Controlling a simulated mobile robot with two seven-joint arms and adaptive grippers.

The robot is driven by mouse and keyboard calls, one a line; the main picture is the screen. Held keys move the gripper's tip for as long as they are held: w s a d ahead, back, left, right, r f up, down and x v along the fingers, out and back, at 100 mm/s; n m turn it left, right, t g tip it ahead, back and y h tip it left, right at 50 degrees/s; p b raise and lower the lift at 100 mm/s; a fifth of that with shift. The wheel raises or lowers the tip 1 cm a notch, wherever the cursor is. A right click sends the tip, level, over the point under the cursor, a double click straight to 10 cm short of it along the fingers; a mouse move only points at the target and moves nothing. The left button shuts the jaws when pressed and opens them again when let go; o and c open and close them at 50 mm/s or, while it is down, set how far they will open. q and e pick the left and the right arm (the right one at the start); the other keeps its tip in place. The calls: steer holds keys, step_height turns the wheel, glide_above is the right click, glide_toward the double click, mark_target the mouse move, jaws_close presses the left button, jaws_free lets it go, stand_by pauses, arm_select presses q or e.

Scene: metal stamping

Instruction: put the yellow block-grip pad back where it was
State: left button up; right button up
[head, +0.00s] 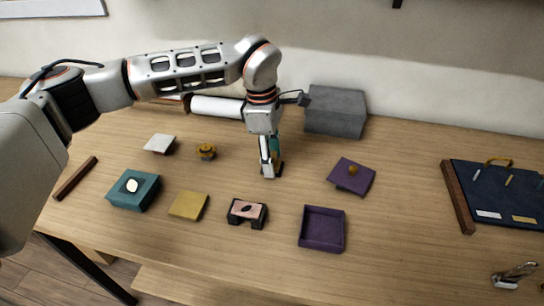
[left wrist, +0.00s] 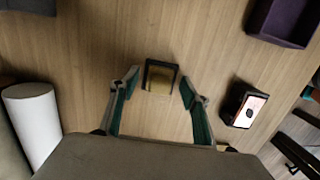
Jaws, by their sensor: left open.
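My left gripper (head: 270,172) points down at the middle of the table, with its fingers apart. In the left wrist view its fingertips (left wrist: 158,82) are on either side of a small dark-framed piece with a dull yellow face (left wrist: 160,80). There is a gap on both sides, so it is not held. In the head view this piece is mostly hidden by the fingers. A flat yellow square (head: 189,206) lies on the table, left of the gripper and nearer the front. I cannot tell which of these is the block-grip pad.
A pink-topped dark block (head: 247,213) and an open purple tray (head: 322,229) are in front. A purple knobbed lid (head: 351,176) lies to the right. A teal box (head: 134,191), a yellow knobbed piece (head: 206,151) and a white plate (head: 160,143) are left. A grey box (head: 336,111) stands behind.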

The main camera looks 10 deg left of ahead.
arm_select(q)
step_height(320, 180, up, 12)
steer(key=a, duration=0.1)
steer(key=shift+a, duration=0.2)
